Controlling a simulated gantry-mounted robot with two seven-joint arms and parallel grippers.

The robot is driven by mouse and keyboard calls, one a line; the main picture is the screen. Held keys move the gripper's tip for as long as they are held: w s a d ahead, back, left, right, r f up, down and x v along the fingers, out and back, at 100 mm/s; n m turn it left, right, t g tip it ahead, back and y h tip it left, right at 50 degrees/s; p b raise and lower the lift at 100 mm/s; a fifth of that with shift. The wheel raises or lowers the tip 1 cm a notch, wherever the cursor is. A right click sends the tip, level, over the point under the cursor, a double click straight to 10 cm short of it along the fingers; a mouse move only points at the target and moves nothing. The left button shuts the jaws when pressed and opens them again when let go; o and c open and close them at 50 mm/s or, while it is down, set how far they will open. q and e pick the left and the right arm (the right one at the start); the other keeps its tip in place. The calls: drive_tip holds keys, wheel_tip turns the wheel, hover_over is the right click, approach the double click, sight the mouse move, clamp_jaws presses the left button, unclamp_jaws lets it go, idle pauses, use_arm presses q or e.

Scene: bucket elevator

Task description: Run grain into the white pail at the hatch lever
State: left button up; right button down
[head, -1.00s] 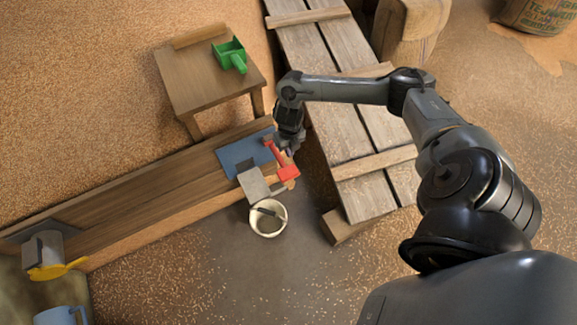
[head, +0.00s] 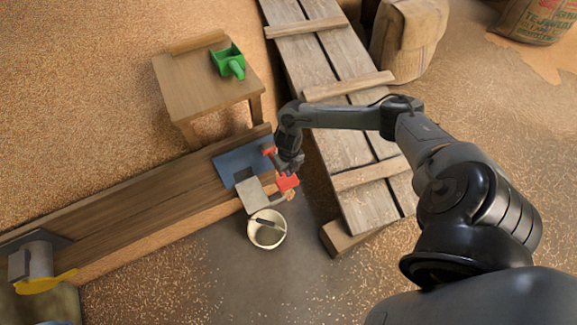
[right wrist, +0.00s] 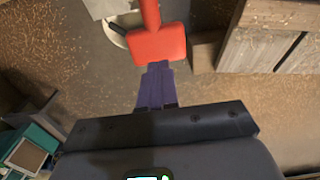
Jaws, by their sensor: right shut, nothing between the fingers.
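The white pail (head: 281,237) stands on the floor below the grey hatch spout (head: 250,195), with its bail across its mouth. I see no grain stream. The red hatch lever (head: 288,182) sits beside the spout, its far end by the blue plate and its middle behind my gripper. My right gripper (head: 290,172) is over the lever in the head view. In the right wrist view its purple fingers (right wrist: 158,68) are shut and empty, tips at the edge of the red lever paddle (right wrist: 158,45); I cannot tell whether they touch. My left gripper is out of view.
A wooden trough (head: 130,205) runs to a second grey spout with a yellow lever (head: 45,284) at left. A small table (head: 205,90) holds a green scoop (head: 229,62). Planks (head: 360,175) lie right of the lever.

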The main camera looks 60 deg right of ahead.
sight(289, 181)
wheel_tip(289, 181, down, 5)
drive_tip(key=shift+b, duration=0.9)
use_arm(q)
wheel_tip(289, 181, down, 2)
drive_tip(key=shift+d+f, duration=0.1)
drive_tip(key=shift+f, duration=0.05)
